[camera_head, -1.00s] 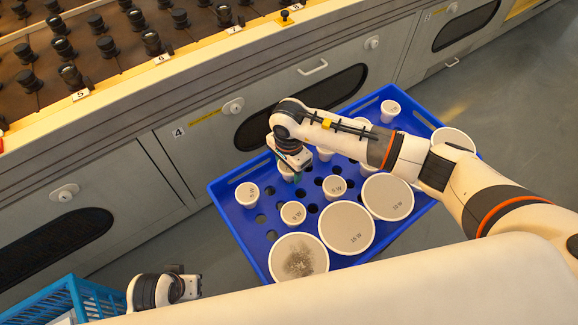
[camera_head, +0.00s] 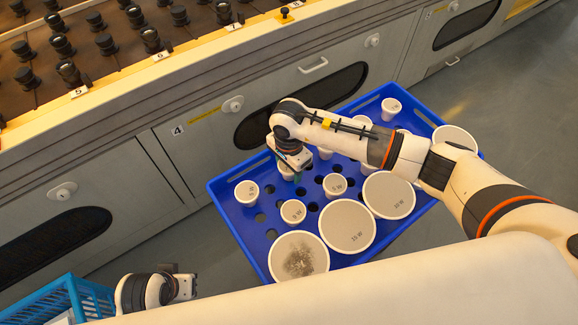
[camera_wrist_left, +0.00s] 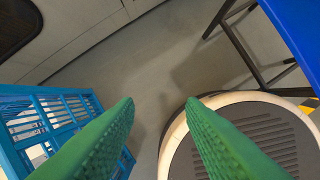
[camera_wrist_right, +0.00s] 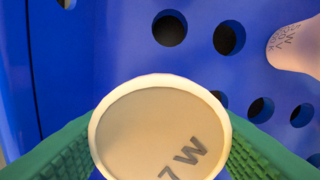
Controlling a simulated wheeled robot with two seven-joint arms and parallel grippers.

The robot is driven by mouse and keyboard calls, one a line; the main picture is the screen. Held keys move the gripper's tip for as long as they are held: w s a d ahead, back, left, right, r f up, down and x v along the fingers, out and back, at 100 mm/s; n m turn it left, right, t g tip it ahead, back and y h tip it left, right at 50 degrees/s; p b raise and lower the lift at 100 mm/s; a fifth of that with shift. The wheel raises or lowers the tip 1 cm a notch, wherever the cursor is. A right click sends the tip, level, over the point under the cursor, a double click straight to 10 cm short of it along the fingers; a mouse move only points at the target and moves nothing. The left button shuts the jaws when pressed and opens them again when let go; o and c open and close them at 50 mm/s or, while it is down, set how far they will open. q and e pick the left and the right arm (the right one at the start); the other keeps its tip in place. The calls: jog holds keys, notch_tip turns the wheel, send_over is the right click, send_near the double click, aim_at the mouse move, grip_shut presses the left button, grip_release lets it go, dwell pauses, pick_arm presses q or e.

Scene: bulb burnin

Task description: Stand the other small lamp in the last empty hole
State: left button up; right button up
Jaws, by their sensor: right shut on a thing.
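My right gripper (camera_head: 290,176) is over the far left part of the blue tray (camera_head: 228,217). In the right wrist view its green fingers are shut on a small white lamp (camera_wrist_right: 155,130) marked "7 W", its round face toward the camera. The lamp's lower end is hidden, so I cannot tell whether it sits in a hole. Other small white lamps stand in the tray, one at the left (camera_head: 247,192), one near the middle (camera_head: 293,211) and one to its right (camera_head: 335,185). My left gripper (camera_wrist_left: 160,102) is open and empty, away from the tray.
Large white lamps (camera_head: 347,227) line the tray's near side; one has a dark, stained face (camera_head: 299,258). Several dark empty holes show between lamps. A light blue crate (camera_head: 50,302) is at lower left. Behind the tray runs a grey bench (camera_head: 110,160) with rows of black sockets on top.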

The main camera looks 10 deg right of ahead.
jog(key=shift+f+b, duration=0.35)
jog(key=shift+f, duration=0.1)
jog(key=o, duration=1.1)
jog(key=shift+c, duration=0.2)
pick_arm(q)
notch_tip(320, 180, up, 3)
jog(key=shift+a, duration=0.1)
pick_arm(e)
jog(key=shift+r, duration=0.1)
jog(key=shift+r, duration=0.3)
pick_arm(q)
notch_tip(320, 180, down, 7)
jog(key=p, duration=0.2)
jog(key=shift+w, duration=0.2)
pick_arm(e)
notch_tip(320, 180, up, 11)
jog(key=shift+r, duration=0.15)
pick_arm(q)
jog(key=shift+r, duration=0.1)
